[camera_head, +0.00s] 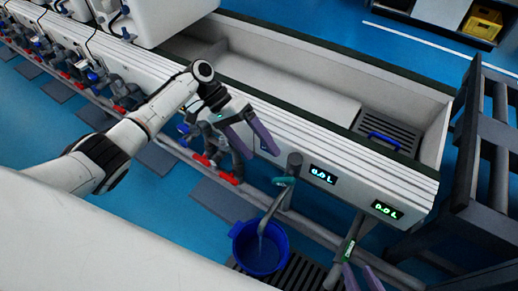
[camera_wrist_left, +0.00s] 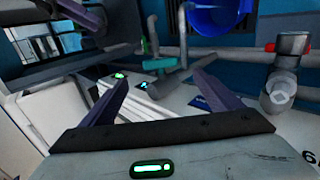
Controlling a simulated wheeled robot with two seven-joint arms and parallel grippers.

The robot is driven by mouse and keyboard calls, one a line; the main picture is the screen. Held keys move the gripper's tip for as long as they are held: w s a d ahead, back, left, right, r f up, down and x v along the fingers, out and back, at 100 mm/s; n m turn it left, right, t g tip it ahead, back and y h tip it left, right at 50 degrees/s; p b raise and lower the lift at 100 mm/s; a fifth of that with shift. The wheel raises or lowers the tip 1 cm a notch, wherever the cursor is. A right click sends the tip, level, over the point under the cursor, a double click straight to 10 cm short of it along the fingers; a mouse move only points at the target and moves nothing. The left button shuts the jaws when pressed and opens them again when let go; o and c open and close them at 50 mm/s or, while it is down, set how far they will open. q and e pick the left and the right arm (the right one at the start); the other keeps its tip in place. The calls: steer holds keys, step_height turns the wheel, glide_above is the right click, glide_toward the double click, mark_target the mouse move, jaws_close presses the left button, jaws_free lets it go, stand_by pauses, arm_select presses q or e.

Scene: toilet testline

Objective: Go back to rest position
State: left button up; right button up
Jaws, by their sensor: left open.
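My left arm reaches in from the left of the head view. Its gripper (camera_head: 263,155) is open, with two purple fingers apart and nothing between them, in front of the white testline's side. In the left wrist view the gripper (camera_wrist_left: 158,82) also shows its fingers spread and empty.
A blue bucket (camera_head: 262,252) stands under a grey pipe with a teal-handled valve (camera_head: 285,181). Red-handled fittings (camera_head: 231,178) are close to my left gripper. The white trough (camera_head: 285,75) lies behind, and a dark rack (camera_head: 490,150) stands at right.

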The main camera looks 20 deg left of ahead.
arm_select(q)
steer(key=shift+s, duration=0.1)
steer(key=s+d+f+m+t+y, duration=0.1)
steer(key=s+d+f+y, duration=0.2)
steer(key=s, duration=0.5)
steer(key=s+d+f+m+y, duration=0.1)
steer(key=s+d+f, duration=0.1)
steer(key=s+f, duration=0.45)
steer(key=s+a+r+n+t+y, duration=0.2)
steer(key=s+a+r+t+y, duration=0.2)
steer(key=s+a+r, duration=0.6)
steer(key=w+d+f+t+h, duration=0.35)
steer(key=d+f+t, duration=0.3)
steer(key=d, duration=0.25)
step_height(320, 180, up, 8)
steer(key=a+g+y+p, duration=0.1)
steer(key=p, duration=1.2)
steer(key=shift+w, duration=0.2)
arm_select(e)
step_height(320, 180, up, 8)
steer(key=d, duration=0.1)
steer(key=shift+s+r+g+h, duration=0.15)
steer(key=shift+g+h, duration=0.15)
